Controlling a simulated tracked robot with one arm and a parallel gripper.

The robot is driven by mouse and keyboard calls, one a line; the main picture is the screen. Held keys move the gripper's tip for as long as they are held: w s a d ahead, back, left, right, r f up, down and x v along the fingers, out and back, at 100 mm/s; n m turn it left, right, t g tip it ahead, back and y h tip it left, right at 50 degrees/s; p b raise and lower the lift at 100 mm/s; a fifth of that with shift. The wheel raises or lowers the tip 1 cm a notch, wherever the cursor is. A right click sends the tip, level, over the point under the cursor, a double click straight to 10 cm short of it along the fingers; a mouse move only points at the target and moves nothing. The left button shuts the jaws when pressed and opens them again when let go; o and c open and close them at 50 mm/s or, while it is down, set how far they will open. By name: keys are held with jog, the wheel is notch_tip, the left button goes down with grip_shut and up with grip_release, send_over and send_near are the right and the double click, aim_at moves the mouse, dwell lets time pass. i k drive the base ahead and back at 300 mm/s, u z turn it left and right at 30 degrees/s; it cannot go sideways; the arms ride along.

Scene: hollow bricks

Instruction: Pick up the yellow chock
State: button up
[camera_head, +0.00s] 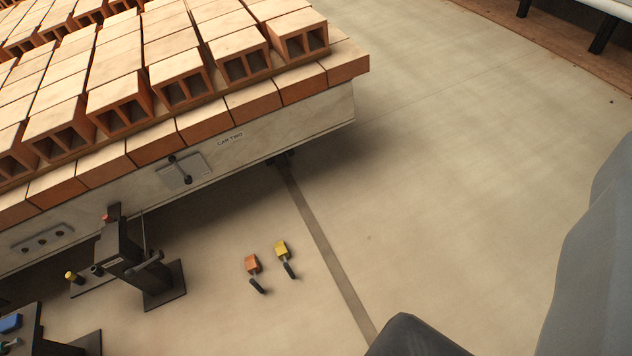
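The yellow chock (281,248) lies on the pale floor below the middle of the view, with a dark handle pointing down and right. An orange chock (252,264) with a similar dark handle lies just left of it, apart from it. Dark grey parts of my own arm or gripper show at the bottom right and along the right edge, with floor visible between them. They are well to the right of both chocks and touch neither. I cannot make out two fingertips, so the gripper's opening is unclear.
A kiln car (290,130) stacked with hollow bricks (183,85) fills the upper left. A dark post with a lever (135,262) stands left of the chocks. A dark floor strip (325,245) runs right of them. The floor at right is clear.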

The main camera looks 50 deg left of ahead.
aim_at(280, 248)
jog(key=k, duration=1.4)
jog(key=u, duration=1.15)
jog(key=i, duration=1.6)
jog(key=u, duration=0.1)
